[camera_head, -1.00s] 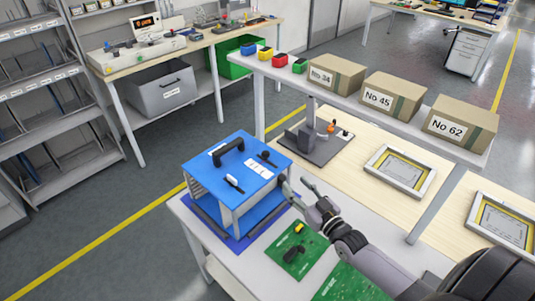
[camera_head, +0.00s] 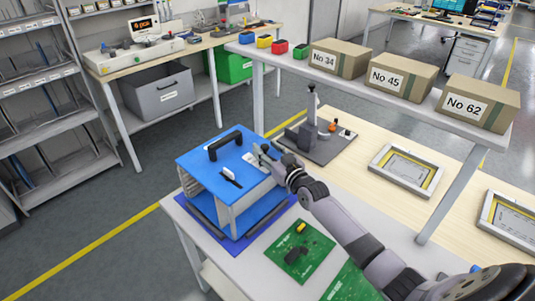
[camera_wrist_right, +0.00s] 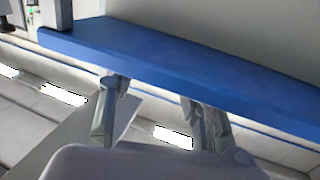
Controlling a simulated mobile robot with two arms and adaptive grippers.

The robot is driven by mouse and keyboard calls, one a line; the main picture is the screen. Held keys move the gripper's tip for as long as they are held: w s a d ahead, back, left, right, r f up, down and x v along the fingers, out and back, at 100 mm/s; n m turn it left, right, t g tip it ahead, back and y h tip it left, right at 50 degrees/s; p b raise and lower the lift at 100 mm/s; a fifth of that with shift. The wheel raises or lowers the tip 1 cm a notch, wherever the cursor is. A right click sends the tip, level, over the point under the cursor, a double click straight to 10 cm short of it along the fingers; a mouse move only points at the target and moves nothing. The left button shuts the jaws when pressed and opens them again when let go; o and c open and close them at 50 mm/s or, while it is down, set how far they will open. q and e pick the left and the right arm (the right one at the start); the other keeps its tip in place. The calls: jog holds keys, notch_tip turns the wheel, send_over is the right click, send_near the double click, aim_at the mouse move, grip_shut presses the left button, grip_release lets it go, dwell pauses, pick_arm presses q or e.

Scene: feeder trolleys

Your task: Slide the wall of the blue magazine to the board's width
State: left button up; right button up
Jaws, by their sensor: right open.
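The blue magazine (camera_head: 203,166) stands on a blue mat (camera_head: 213,234) at the left end of the white table. Its top carries a black handle, a white label and a black-and-white slider. Its front is open, with grey side walls. My right gripper (camera_head: 266,158) is open at the right edge of the magazine's top and covers part of it; I cannot tell whether it touches. In the right wrist view the blue top plate (camera_wrist_right: 180,62) crosses above my gripper's fingers (camera_wrist_right: 157,118). A green board (camera_head: 300,250) lies flat to the right of the magazine. My left gripper is out of view.
A second green board (camera_head: 350,284) lies nearer, partly behind my right arm. A fixture (camera_head: 318,143) with a grey post stands behind the gripper. A shelf (camera_head: 400,103) with cardboard boxes (camera_head: 400,77) runs above the wooden bench. Floor left of the table is clear.

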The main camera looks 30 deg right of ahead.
grip_shut()
dwell(0.6)
dwell(0.3)
